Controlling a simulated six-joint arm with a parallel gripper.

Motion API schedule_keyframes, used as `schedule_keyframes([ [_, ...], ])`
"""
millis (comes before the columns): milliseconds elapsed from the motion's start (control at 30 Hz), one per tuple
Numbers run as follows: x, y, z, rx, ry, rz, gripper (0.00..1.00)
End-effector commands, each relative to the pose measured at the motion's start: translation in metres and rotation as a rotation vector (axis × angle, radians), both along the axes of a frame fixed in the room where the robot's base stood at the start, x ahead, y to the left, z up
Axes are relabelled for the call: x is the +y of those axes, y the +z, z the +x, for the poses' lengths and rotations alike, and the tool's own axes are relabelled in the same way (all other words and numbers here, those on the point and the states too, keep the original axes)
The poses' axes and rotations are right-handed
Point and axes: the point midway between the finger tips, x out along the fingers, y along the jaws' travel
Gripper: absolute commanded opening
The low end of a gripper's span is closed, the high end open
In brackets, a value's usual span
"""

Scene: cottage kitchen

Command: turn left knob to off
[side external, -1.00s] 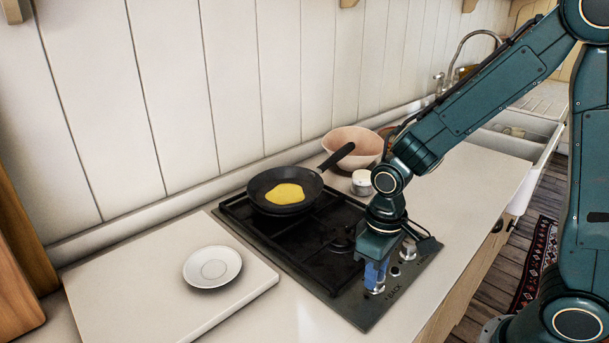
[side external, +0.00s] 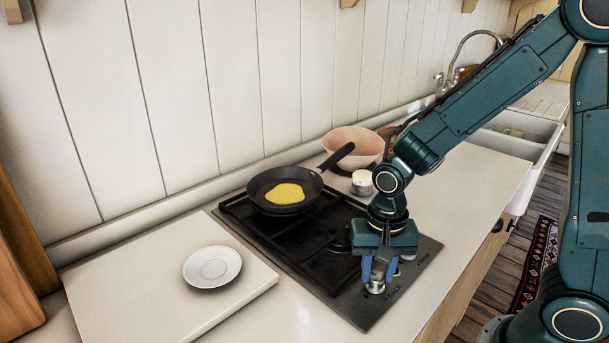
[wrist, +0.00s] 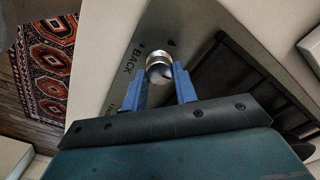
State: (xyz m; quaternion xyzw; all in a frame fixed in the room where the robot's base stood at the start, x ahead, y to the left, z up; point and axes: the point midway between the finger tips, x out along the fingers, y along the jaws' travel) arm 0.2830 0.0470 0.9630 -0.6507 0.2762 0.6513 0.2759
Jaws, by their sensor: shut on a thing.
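The left knob (side external: 376,286) is a silver knob on the hob's front panel, beside the printed word BACK. My gripper (side external: 378,277) points down over it. In the wrist view my gripper (wrist: 160,82) has its two blue fingers on either side of the knob (wrist: 159,68), shut on it. The knob's pointer mark cannot be made out, so its exact setting is unclear. The other knob is mostly hidden behind my gripper in the side view.
A black pan (side external: 284,190) with a yellow egg sits on the hob (side external: 300,245). A white saucer (side external: 212,267) lies on a pale board at left. A small white pot (side external: 362,182) and a pink bowl (side external: 352,145) stand behind. The sink (side external: 520,130) is at the right.

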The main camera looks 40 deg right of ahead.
Motion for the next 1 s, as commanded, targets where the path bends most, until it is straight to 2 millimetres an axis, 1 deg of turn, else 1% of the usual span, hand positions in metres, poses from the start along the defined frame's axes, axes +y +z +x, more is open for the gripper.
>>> schedule_keyframes([
  [100,0.0000,0.0014,0.0010,-0.005,-0.070,0.001,0.06],
  [300,-0.0002,0.0014,0.0008,-0.005,-0.145,0.000,0.06],
  [800,-0.0002,0.0011,0.0008,-0.005,-0.171,0.000,0.06],
  [833,-0.0002,0.0011,0.0009,-0.005,-0.170,0.000,0.32],
  [900,-0.0002,0.0010,0.0008,-0.004,-0.170,0.000,0.46],
  [933,-0.0002,0.0009,0.0006,-0.004,-0.170,0.000,0.50],
  [1000,-0.0003,0.0007,0.0004,-0.004,-0.169,0.000,0.50],
])
